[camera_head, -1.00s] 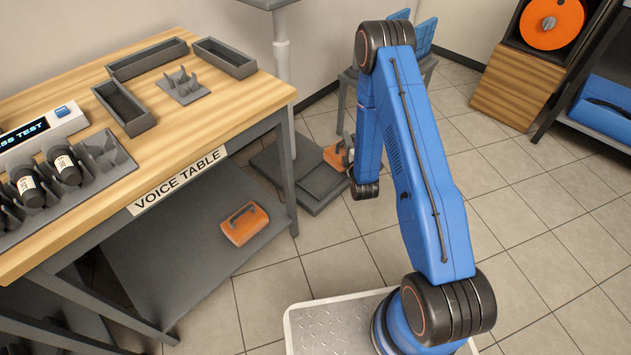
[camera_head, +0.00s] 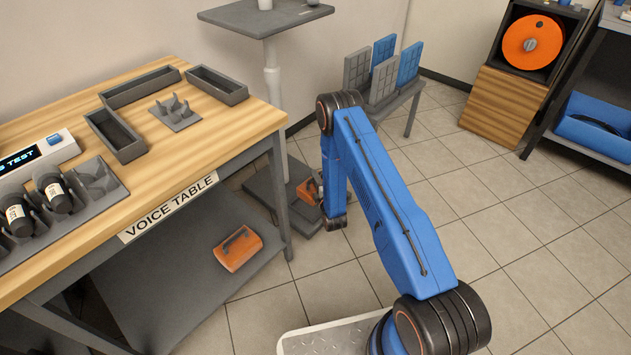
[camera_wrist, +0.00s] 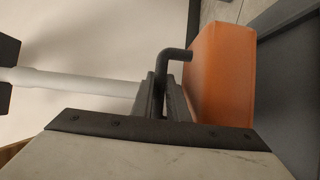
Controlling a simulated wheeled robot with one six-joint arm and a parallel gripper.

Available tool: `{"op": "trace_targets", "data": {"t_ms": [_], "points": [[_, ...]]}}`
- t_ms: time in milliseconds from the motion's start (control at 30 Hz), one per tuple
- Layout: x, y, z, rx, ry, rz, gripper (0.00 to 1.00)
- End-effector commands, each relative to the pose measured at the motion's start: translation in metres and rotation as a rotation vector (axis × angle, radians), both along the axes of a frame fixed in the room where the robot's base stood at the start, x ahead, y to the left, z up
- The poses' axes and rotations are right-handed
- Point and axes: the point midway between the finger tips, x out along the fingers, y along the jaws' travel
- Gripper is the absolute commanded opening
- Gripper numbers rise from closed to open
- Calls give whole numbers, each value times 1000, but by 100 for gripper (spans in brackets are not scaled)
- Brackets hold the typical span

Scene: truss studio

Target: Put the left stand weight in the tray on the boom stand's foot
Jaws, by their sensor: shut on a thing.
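An orange stand weight (camera_head: 308,190) with a dark bent handle is at the boom stand's foot (camera_head: 262,194), beside my arm. It also shows in the wrist view (camera_wrist: 219,75), where my gripper (camera_wrist: 165,98) is shut on its handle (camera_wrist: 174,54). The weight is on its side in that view, and a dark grey surface (camera_wrist: 290,75) lies close beyond it. I cannot tell whether the weight rests in the tray or hangs just above it. My arm hides part of the foot and tray. Another orange weight (camera_head: 237,248) lies on the voice table's lower shelf.
The boom stand's pale post (camera_head: 272,85) rises behind the foot. The voice table (camera_head: 215,150) stands close on the left. A low rack with blue and grey panels (camera_head: 385,72) is behind my arm. The tiled floor to the right is free.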

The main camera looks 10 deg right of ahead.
Motion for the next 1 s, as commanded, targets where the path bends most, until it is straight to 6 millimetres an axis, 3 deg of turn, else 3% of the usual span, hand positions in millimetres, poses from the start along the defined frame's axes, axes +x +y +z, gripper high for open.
{"op": "trace_targets", "data": {"t_ms": [200,467,800,1000], "points": [[1,0,-22,0,-3,0,0],[1,0,-31,0,-4,0,0],[1,0,-64,0,-4,0,0],[1,0,-68,0,-5,0,0]]}}
